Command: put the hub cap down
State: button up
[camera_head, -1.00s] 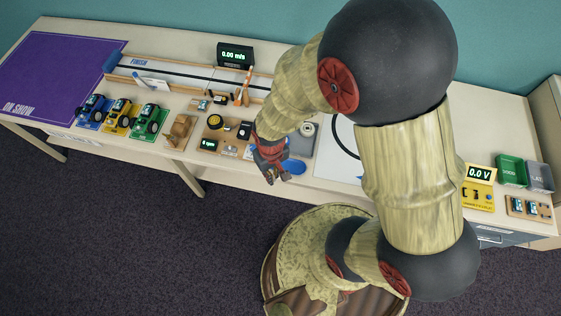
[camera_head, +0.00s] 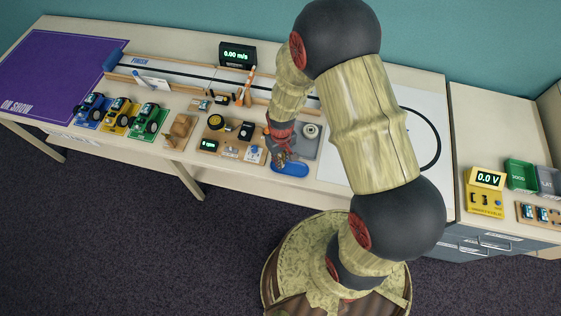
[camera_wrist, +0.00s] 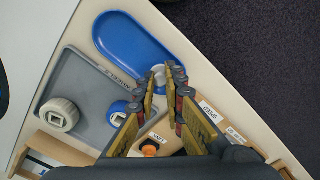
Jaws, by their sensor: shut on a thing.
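My gripper (camera_wrist: 168,76) is shut on a small pale grey piece, seemingly the hub cap (camera_wrist: 158,78), which shows at the fingertips in the wrist view. The fingers and the piece are over the near edge of a blue oval dish (camera_wrist: 125,35); I cannot tell whether the piece touches it. In the head view my gripper (camera_head: 280,160) points down at the left end of the blue dish (camera_head: 292,170), and the hub cap is not clearly visible there.
A grey tray (camera_wrist: 85,72) beside the dish holds a white wheel (camera_wrist: 60,115) and a blue round part (camera_wrist: 118,112). A wooden board (camera_head: 222,147) with gauges stands left. Model cars (camera_head: 117,114) stand farther left. The table's front edge is close to the dish.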

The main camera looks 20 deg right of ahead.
jog(key=shift+f, duration=0.45)
jog(key=shift+f, duration=0.1)
jog(key=o, duration=0.7)
